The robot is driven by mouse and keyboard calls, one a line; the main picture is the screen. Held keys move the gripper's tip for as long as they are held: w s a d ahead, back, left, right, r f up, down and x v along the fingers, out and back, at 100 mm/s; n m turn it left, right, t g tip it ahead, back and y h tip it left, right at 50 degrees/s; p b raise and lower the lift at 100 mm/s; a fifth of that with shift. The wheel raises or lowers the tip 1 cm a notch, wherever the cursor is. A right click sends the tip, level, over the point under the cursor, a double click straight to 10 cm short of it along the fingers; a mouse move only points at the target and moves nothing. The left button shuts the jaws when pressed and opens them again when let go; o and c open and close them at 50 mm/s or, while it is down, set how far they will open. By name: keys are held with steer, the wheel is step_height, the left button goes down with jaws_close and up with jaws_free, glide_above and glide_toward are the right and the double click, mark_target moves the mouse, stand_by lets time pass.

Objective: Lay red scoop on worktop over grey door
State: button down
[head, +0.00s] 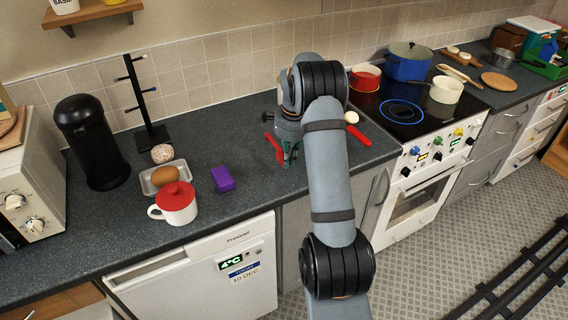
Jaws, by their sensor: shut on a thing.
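My gripper (289,158) points down over the dark worktop (245,145), its fingers shut on a red thing (274,148) that fits the red scoop. Only part of it shows, slanting beside the fingers; the gripper hides the rest. I cannot tell whether it touches the worktop. The grey door (377,195) is below this stretch of worktop, between the white fridge front and the cooker, partly hidden by my arm. Another red, handle-like piece (359,136) lies on the worktop right of my arm, near a small pale round thing (351,117).
The hob (405,108) with pots is to the right.

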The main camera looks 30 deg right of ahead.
steer(key=shift+w+a+f, duration=0.3)
steer(key=shift+w+f, duration=0.1)
steer(key=shift+w, duration=0.25)
step_height(320, 180, down, 4)
steer(key=shift+r+p, duration=0.1)
steer(key=shift+p, duration=0.75)
steer(key=shift+f, duration=0.25)
steer(key=shift+f+b, duration=0.15)
steer(key=shift+b, duration=0.2)
steer(key=c, duration=1.9)
jaws_free()
steer(key=shift+r, duration=0.5)
steer(key=r, duration=0.3)
steer(key=s+r, duration=0.1)
steer(key=r, duration=0.3)
steer(key=r+b, duration=0.1)
steer(key=r, duration=0.3)
steer(key=shift+s+r, duration=0.25)
steer(key=shift+s, duration=0.1)
